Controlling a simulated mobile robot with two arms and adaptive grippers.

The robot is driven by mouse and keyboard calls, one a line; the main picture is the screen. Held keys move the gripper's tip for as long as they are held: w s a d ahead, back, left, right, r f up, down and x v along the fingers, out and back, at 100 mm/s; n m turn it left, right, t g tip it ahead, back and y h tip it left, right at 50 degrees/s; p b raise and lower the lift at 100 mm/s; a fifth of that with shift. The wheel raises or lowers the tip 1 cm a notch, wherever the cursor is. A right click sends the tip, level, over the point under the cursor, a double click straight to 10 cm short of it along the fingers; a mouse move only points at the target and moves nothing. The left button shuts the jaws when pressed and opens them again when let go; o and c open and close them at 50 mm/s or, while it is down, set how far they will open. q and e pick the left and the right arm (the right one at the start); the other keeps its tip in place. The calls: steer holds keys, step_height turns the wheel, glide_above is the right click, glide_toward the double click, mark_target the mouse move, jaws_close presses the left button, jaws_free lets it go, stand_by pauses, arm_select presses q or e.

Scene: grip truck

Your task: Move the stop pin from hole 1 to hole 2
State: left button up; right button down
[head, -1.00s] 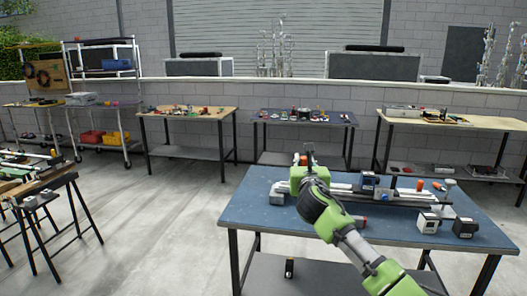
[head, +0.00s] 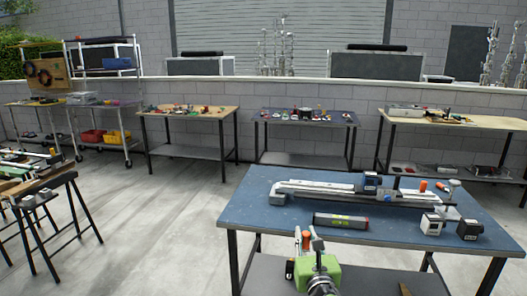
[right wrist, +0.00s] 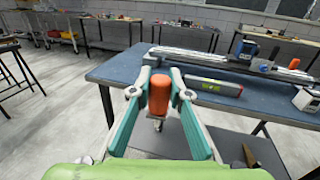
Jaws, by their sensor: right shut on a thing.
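My right gripper (head: 309,242) is low in the head view, in front of the blue table's near edge. In the right wrist view its teal fingers (right wrist: 160,80) are shut on an orange-red pin-like piece (right wrist: 159,95) with a metal tip pointing down. It hangs clear of the table, and looks like the stop pin. A long metal rail (head: 320,189) lies on the blue table (head: 255,215), with a dark blue block (head: 371,183) on it. Another orange knob (head: 423,186) shows near the rail's right end. Holes 1 and 2 cannot be made out. My left gripper is not in view.
A dark bar with a green label (head: 340,221) lies near the table's front edge. Two block-shaped devices (head: 431,224) (head: 469,229) stand at the right. The left front part of the table is clear. Other benches stand farther back.

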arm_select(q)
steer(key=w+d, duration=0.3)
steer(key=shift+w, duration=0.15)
arm_select(e)
steer(key=s+d, duration=0.3)
steer(key=s, duration=1)
steer(key=s+d+h, duration=0.1)
steer(key=s+d, duration=0.3)
steer(key=s, duration=1)
steer(key=shift+d+r+m, duration=0.15)
steer(key=shift+r+m, duration=0.15)
steer(key=shift+r, duration=0.15)
